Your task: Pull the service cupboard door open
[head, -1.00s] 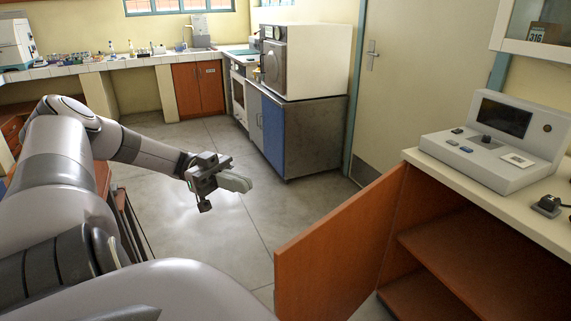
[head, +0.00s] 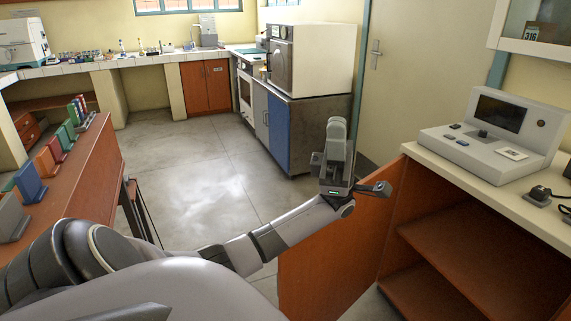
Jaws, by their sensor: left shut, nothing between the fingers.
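The service cupboard door (head: 335,265), an orange-brown wooden panel, stands swung out from the cupboard at the lower right of the head view. The cupboard's interior and its shelf (head: 465,255) show to the right of it. My left gripper (head: 337,132) is shut and empty, with its fingers pointing up and away in the picture. It appears above and beyond the door's top edge. My left wrist and forearm cover part of that edge; I cannot tell whether they touch it. The door's handle is not visible. My right gripper is not in view.
A grey instrument (head: 493,140) with a dark screen sits on the cream counter (head: 420,152) above the cupboard. A brown bench (head: 75,185) with coloured binders is at the left. The grey floor (head: 190,180) between is clear. A steel-and-blue cabinet (head: 320,130) stands beyond.

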